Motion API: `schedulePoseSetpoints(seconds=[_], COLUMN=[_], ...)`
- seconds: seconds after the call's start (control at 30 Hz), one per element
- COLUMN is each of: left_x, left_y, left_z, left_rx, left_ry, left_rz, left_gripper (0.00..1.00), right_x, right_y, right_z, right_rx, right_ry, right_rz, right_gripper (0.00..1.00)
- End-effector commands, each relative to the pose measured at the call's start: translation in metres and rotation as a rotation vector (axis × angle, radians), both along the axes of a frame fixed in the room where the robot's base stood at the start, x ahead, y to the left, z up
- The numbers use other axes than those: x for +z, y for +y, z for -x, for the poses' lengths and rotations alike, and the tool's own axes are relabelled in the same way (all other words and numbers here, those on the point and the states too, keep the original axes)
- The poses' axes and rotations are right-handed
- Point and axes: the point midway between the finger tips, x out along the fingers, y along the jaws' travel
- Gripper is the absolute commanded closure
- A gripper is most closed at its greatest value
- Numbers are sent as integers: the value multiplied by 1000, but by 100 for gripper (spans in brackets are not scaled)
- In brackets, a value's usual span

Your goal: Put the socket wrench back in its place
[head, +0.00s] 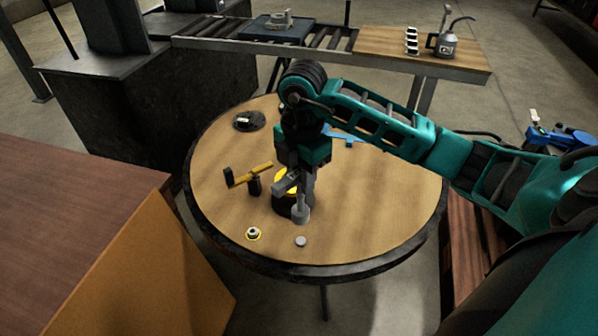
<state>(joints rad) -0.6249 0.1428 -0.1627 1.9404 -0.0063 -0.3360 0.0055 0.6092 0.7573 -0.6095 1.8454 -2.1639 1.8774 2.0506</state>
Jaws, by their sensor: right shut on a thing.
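My right gripper (293,184) points down over the middle of the round table. It is shut on a grey piece (301,208), partly hidden by the fingers; I cannot tell for sure whether this is the socket wrench. A dark round part with a yellow top (283,204) stands right behind and beside the grey piece; I cannot tell whether they touch. A yellow and black tool (248,177) is to the left of the gripper. A flat blue shape (346,138) lies behind the gripper, partly covered by my arm. My left gripper is not in view.
The round wooden table (393,205) has free room on its right side. A dark disc (248,121) lies at its back left. A small yellow-rimmed ring (253,233) and a grey disc (301,241) lie near its front edge. A roller conveyor (325,38) stands behind.

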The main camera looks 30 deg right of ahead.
Motion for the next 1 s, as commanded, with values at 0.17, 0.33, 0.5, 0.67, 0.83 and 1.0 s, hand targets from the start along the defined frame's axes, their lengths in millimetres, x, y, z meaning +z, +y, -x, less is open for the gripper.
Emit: schedulePoseSetpoints(seconds=[0.17, 0.33, 0.5, 0.67, 0.83, 1.0], left_x=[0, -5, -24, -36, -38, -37], left_y=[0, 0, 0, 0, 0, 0], left_z=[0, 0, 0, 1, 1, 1], left_rx=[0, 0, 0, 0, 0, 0], left_ry=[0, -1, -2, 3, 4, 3], left_rz=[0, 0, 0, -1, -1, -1], left_gripper=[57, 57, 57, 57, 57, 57], right_x=[-9, -30, -57, -71, -75, -75], right_y=[0, 0, 0, 0, 0, 0], right_z=[0, 0, 0, 0, -1, 0], right_rx=[-5, -2, -2, -2, -2, -1], right_ry=[2, 1, 0, -1, -2, -2], right_rz=[-1, -1, -1, 1, 0, 0], right_gripper=[100, 100, 100, 100, 100, 100])
